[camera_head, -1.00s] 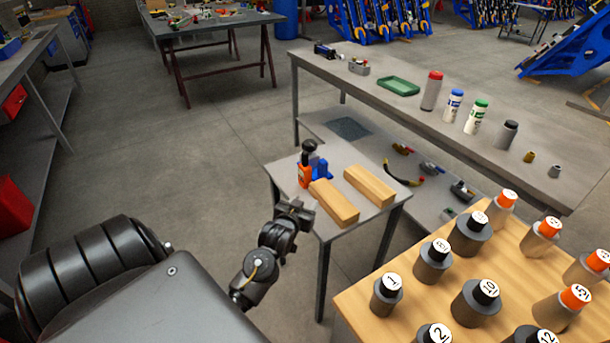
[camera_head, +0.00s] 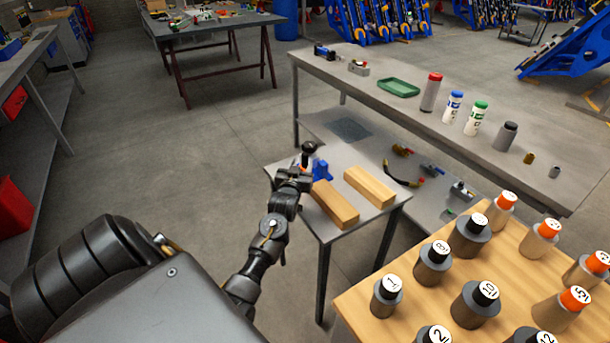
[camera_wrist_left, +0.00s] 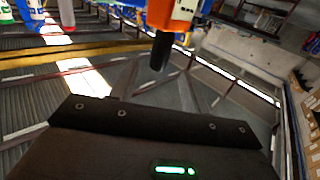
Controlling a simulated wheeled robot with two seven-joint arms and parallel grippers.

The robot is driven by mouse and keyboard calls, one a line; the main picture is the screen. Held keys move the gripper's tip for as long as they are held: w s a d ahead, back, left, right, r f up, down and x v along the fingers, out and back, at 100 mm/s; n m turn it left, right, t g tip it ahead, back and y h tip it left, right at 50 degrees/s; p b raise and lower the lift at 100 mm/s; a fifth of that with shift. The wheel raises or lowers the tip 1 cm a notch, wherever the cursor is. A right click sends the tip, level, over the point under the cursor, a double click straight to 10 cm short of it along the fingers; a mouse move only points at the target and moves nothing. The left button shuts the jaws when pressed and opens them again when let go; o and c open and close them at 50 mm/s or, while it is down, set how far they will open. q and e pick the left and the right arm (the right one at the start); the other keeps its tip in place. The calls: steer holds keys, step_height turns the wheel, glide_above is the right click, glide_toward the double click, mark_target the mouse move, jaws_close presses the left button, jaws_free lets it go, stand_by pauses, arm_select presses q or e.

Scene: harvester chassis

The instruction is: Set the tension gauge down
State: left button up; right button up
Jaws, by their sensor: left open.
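An orange and black hand tool, which I take to be the tension gauge, stands on the small grey side table (camera_head: 350,225). Only its black top (camera_head: 308,148) shows clearly in the head view, because my left gripper (camera_head: 294,177) covers most of its orange body. The gripper is open, on the near side of the tool; the head view does not show whether they touch. In the left wrist view, the orange body and black lower end (camera_wrist_left: 175,20) show at the top, beyond the dark gripper housing. My right gripper is not seen.
A blue object (camera_head: 320,170) stands just behind the tool. Two wooden blocks (camera_head: 336,203) (camera_head: 369,187) lie to its right. A long grey bench (camera_head: 430,120) with bottles and a green tray (camera_head: 398,87) stands behind. A wooden board (camera_head: 400,315) with numbered weights is at lower right.

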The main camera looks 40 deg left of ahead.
mark_target(304, 157)
arm_select(q)
steer(key=shift+p+x, duration=0.5)
steer(key=shift+x, duration=2.1)
steer(key=shift+d+r, duration=0.1)
steer(key=shift+r, duration=0.05)
steer(key=shift+c, duration=0.5)
jaws_close()
